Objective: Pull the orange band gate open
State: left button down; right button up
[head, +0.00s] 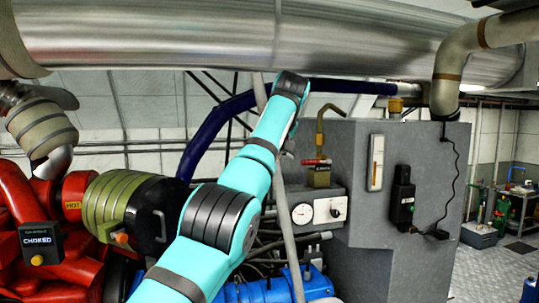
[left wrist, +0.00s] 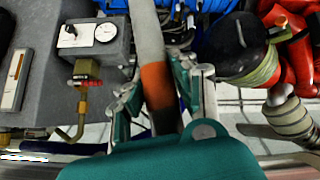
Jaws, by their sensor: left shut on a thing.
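The orange band gate shows as a long grey bar (head: 285,205) running steeply up past the right side of my arm in the head view. In the left wrist view the bar (left wrist: 146,35) comes down from the top edge, and its orange band (left wrist: 156,80) lies between my fingers. My left gripper (left wrist: 158,98) is shut on the bar around this band. In the head view my teal arm covers most of the gripper and the band. My right gripper is in neither view.
A grey cabinet (head: 372,235) with a gauge box (head: 317,209) stands right of the bar. A red engine with a black and olive drum (head: 130,212) is at left. A large silver pipe (head: 230,35) crosses overhead. Open floor (head: 520,247) shows at far right.

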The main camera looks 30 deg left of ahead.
pick_arm(q)
jog(key=c, duration=1.3)
grip_release()
jog(key=shift+d+f, duration=0.15)
jog(key=shift+f, duration=0.1)
jog(key=shift+o, duration=1.4)
jog(key=shift+w+d+r, duration=0.1)
jog(key=shift+w+d, duration=0.05)
jog(key=shift+w, duration=0.05)
jog(key=shift+s+r, duration=0.3)
jog(key=shift+r, duration=0.1)
jog(key=v, duration=1.1)
jog(key=shift+d, duration=0.3)
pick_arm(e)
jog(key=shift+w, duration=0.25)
